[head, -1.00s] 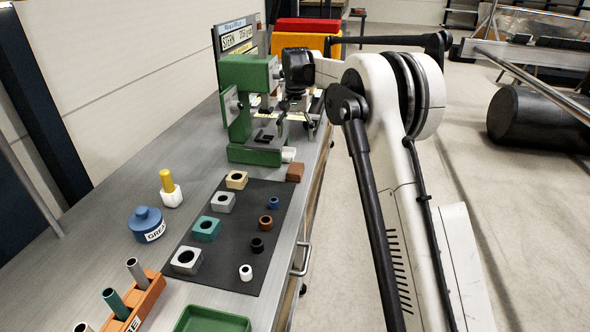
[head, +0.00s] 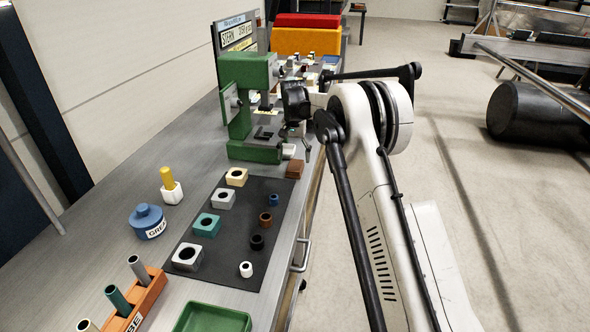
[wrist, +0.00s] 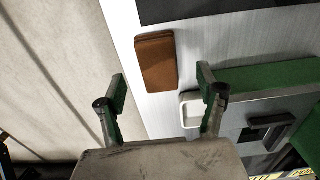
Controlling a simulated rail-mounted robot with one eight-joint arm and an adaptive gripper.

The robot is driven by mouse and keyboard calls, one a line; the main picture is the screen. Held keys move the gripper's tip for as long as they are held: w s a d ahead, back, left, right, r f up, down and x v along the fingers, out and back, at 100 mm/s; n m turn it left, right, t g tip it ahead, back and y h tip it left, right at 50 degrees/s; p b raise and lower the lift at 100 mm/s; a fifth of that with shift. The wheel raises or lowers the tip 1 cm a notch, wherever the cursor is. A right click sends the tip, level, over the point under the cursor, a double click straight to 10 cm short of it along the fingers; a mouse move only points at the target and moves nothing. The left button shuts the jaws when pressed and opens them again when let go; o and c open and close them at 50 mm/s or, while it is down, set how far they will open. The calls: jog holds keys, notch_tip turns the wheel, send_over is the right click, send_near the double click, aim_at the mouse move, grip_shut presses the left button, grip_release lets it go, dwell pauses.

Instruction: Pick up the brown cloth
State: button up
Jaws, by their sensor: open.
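The brown cloth (head: 295,169) is a small folded pad lying flat on the grey bench near its right edge, just in front of the green press. In the wrist view the cloth (wrist: 156,62) lies beyond my fingertips, between their lines and nearer the middle. My gripper (wrist: 161,82) is open and empty, its two green-padded fingers spread wide. In the head view my gripper (head: 303,142) hangs beside the press, just behind the cloth. The fingers are small and partly unclear there.
The green press (head: 254,150) and a small white piece (wrist: 190,110) stand close to the cloth. A dark mat (head: 225,255) with square blocks and small rings lies in front. The floor is open right of the bench edge.

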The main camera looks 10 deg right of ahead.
aim_at(295, 165)
jog(key=f, duration=0.5)
jog(key=shift+w+d+p, duration=0.15)
jog(key=shift+d+p, duration=0.1)
jog(key=shift+p, duration=0.05)
jog(key=c, duration=1.2)
